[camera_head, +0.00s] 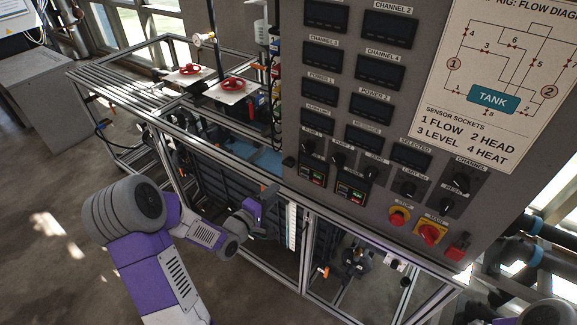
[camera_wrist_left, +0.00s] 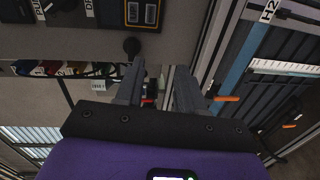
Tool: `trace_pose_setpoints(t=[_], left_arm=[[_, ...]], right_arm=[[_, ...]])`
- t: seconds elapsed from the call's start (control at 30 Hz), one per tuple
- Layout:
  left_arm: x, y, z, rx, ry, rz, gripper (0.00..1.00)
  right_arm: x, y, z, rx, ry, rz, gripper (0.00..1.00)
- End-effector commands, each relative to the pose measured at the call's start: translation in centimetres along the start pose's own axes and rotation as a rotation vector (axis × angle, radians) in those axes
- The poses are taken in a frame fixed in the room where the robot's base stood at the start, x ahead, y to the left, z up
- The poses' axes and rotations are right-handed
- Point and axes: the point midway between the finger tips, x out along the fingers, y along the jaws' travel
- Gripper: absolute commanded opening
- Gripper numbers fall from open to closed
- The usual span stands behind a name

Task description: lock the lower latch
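The lower latch appears to be the small black knob (camera_head: 289,161) at the lower left edge of the grey control panel (camera_head: 292,120). A round black knob (camera_wrist_left: 131,46), which looks like the same part, shows in the left wrist view just beyond the fingers and to their left. My left gripper (camera_head: 262,203) is below and left of the knob in the head view, apart from it. In the left wrist view its two fingers (camera_wrist_left: 158,80) are spread with nothing held between them. Whether the latch is locked cannot be told. My right gripper is not in view.
An aluminium frame rail (camera_head: 245,172) runs under the panel, close to my left gripper. Red handwheels (camera_head: 233,84) stand on the rig behind. Switches and a red-yellow knob (camera_head: 430,234) fill the panel's lower right. Open floor (camera_head: 50,240) lies at left.

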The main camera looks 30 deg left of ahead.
Motion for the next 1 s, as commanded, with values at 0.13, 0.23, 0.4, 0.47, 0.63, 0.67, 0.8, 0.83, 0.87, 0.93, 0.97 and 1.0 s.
trace_pose_setpoints(t=[0.13, 0.23, 0.4, 0.47, 0.63, 0.67, 0.8, 0.83, 0.87, 0.93, 0.97, 1.0], left_arm=[[-1.0, 2.8, -1.7, -0.047, 0.007, 0.097, 0.38], [-0.9, 3.4, -1.9, -0.059, 0.004, 0.115, 0.38], [0.7, 3.5, -1.9, -0.061, 0.000, 0.116, 0.38], [1.5, 3.5, -1.8, -0.062, 0.001, 0.116, 0.38], [3.9, 3.8, -1.8, -0.062, 0.000, 0.115, 0.38], [4.3, 3.8, -1.8, -0.063, 0.001, 0.115, 0.38], [6.3, 4.0, -1.9, -0.062, 0.001, 0.114, 0.38], [6.7, 4.0, -1.8, -0.063, 0.002, 0.114, 0.38], [7.1, 4.1, -1.9, -0.063, 0.002, 0.114, 0.38], [8.1, 4.3, -1.9, -0.062, 0.001, 0.114, 0.38], [8.5, 4.3, -1.8, -0.062, 0.001, 0.114, 0.38], [8.8, 4.3, -1.9, -0.062, 0.003, 0.112, 0.38]], right_arm=[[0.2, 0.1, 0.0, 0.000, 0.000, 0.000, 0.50], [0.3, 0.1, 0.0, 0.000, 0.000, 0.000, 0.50], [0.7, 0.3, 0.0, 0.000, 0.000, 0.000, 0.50], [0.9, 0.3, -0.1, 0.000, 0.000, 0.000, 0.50], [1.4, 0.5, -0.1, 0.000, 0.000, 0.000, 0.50], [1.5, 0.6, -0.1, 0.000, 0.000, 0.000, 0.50], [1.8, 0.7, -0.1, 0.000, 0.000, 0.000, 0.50], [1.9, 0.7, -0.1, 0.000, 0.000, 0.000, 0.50], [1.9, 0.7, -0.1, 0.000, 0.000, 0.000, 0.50], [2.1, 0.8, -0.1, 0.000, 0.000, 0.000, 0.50], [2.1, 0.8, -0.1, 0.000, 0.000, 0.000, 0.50], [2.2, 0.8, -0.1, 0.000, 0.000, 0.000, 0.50]])
